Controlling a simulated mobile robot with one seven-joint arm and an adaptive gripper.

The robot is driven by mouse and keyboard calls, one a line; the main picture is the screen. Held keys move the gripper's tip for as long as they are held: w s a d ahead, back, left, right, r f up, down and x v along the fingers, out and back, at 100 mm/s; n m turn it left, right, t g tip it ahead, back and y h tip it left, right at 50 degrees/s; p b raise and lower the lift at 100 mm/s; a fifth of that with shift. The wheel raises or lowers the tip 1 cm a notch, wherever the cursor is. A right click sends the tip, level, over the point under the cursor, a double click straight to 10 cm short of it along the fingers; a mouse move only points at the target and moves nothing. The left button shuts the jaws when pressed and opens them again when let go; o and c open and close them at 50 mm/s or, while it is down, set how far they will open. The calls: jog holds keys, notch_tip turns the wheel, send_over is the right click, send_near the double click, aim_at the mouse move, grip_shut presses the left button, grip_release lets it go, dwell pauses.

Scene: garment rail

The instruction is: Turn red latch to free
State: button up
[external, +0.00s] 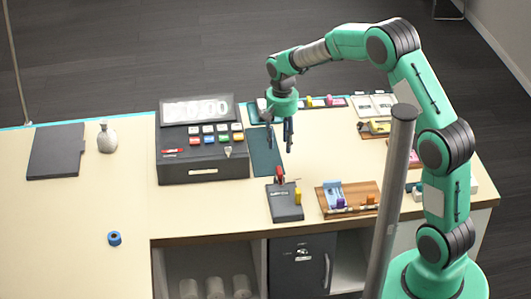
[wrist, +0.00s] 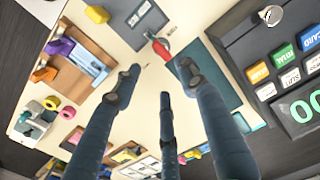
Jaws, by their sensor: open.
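The red latch (external: 280,174) stands upright at the back edge of a small dark grey block (external: 286,206) near the front of the worktop. A yellow piece (external: 298,196) is at the block's right side. In the wrist view the red latch (wrist: 161,47) shows beyond my fingers, beside the dark block (wrist: 128,22), with the yellow piece (wrist: 97,14) at upper left. My gripper (external: 281,143) is open and empty, pointing down above the dark green mat (external: 265,160), behind the latch and apart from it. It also shows in the wrist view (wrist: 160,84), its fingers spread.
A black box with coloured buttons (external: 203,170) stands left of the mat. A wooden board (external: 363,190) with blue and purple parts lies to the right of the block. Several small items line the back and right edges. The worktop's left part is mostly clear.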

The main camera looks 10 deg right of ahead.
aim_at(280, 176)
notch_tip(280, 176, down, 12)
jog(key=shift+r+b, duration=0.15)
jog(key=shift+b, duration=0.25)
jog(key=shift+c, duration=0.5)
grip_shut()
